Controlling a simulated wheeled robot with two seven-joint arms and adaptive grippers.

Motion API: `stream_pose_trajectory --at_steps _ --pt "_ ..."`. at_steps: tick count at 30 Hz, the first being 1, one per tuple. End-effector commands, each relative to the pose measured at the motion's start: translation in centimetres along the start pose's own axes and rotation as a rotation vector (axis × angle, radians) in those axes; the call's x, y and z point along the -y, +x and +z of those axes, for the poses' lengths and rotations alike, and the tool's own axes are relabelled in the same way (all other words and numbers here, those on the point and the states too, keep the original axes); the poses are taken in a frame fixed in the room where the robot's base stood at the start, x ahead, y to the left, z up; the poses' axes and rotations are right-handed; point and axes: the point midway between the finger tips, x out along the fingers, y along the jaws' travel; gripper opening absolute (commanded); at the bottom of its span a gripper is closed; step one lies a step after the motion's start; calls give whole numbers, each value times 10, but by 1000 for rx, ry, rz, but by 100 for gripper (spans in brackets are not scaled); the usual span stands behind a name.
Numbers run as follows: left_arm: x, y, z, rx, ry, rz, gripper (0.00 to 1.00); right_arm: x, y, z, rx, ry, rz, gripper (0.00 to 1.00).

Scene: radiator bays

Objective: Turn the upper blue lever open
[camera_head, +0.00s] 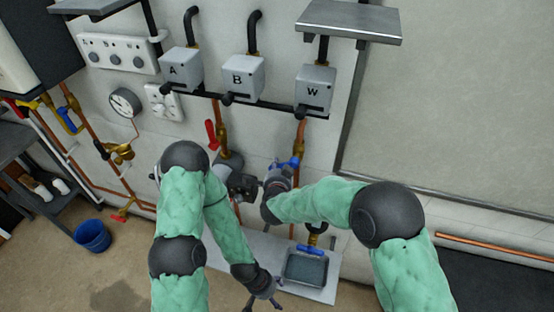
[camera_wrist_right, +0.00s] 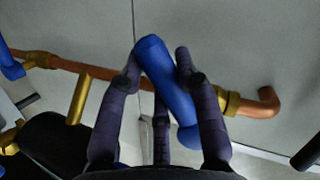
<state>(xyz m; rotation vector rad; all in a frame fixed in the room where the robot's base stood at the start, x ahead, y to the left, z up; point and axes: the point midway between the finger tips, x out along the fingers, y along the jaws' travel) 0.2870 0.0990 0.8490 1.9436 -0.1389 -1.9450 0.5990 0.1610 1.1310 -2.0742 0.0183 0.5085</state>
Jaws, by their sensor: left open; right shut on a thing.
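The upper blue lever (camera_head: 294,162) sits on a vertical copper pipe below box W in the head view, partly hidden by my right gripper (camera_head: 283,167). In the right wrist view, the blue lever (camera_wrist_right: 166,78) lies between the fingers of my right gripper (camera_wrist_right: 158,78), which is shut on it. The lever slants steeply across the line of the copper pipe (camera_wrist_right: 100,72). My left gripper (camera_head: 264,297) is open and empty, low down beside the grey tray.
A lower blue lever (camera_head: 310,250) is above the grey tray (camera_head: 305,268). A red lever (camera_head: 211,135) is on the pipe to the left. Grey boxes A (camera_head: 181,70), B (camera_head: 243,78) and W (camera_head: 315,88) hang above. A blue bucket (camera_head: 92,236) stands on the floor.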

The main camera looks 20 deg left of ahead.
Motion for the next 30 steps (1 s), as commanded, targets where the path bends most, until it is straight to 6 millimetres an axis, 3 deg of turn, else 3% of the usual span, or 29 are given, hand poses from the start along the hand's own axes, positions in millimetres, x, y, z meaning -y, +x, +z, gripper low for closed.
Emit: stream_pose_trajectory --at_steps 1,15,30 --pt "-4 -10 0 0 0 0 74 -1 -1 -2 -8 -41 22 0" --pt "-19 -54 2 0 0 0 74 -27 0 -12 -96 -446 189 0" --pt "-28 -77 3 0 0 0 74 -45 -3 -29 -171 -797 333 0"
